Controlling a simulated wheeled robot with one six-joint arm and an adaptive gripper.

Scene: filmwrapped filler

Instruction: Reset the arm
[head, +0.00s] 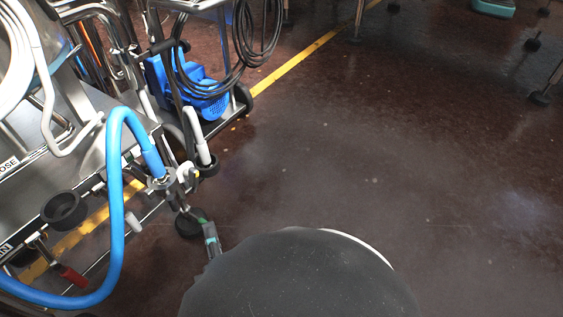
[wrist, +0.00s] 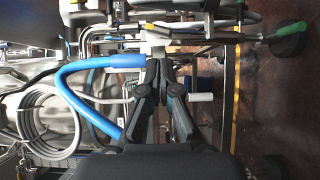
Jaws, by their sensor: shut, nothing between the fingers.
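My gripper (wrist: 159,52) shows in the wrist view with its dark fingers drawn together at the tips. It is shut and holds nothing. Its tips overlap the fittings of a metal machine in the picture, just right of the end of a thick blue hose (wrist: 75,72); I cannot tell whether they touch. In the head view the blue hose (head: 116,200) arches over the machine's front at left. A dark rounded part of my own body fills the bottom middle and hides the floor behind it.
The steel machine (head: 75,98) with pipes and valves stands at left. A yellow line (head: 300,62) crosses the dark floor.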

